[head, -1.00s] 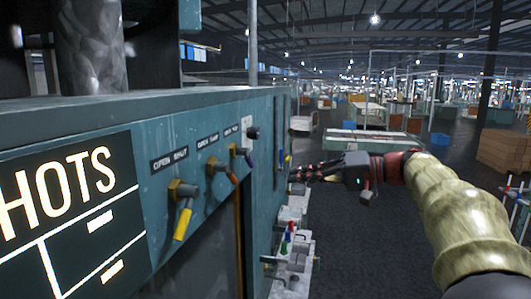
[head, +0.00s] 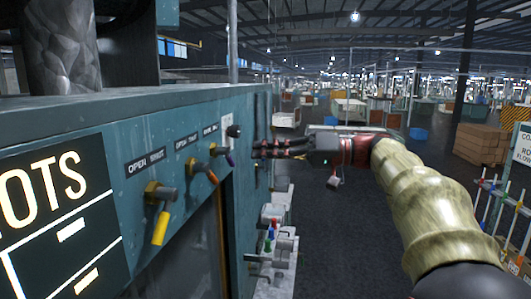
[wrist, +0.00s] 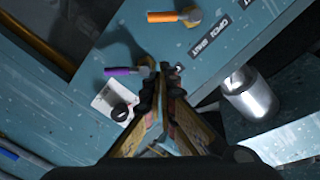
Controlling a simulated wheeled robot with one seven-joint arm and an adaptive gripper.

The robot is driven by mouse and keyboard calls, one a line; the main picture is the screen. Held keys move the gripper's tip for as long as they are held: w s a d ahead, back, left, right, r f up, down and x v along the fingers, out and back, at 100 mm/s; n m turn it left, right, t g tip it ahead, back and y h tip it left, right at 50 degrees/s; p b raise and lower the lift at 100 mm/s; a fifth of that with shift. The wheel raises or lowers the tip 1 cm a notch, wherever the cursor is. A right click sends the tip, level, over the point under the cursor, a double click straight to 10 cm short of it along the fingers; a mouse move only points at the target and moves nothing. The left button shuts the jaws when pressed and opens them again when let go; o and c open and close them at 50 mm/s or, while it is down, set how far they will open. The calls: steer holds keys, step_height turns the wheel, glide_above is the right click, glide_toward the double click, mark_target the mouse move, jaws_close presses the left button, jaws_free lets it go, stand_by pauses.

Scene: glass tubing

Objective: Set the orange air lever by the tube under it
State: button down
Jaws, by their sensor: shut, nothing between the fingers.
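The orange lever (head: 209,174) is on a brass valve on the teal machine panel, its handle angled down to the right. In the wrist view the orange lever (wrist: 163,17) is at the top, apart from my fingers. My gripper (head: 256,149) is shut and empty, to the right of the levers in the head view. In the wrist view my fingertips (wrist: 160,80) are close to the purple lever (wrist: 118,71); I cannot tell whether they touch. No tube can be made out under the orange lever.
A yellow lever (head: 160,228) hangs nearer on the same panel. A black knob (head: 233,131) is at its far end. A metal cylinder (wrist: 250,98) shows in the wrist view. Fittings with coloured handles (head: 270,238) stand below the gripper. The floor (head: 340,235) to the right is open.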

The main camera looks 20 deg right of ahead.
mark_target(208, 175)
steer(key=w+a+f+p, duration=0.2)
steer(key=a+f, duration=0.1)
steer(key=a, duration=0.5)
steer(key=shift+s, duration=0.15)
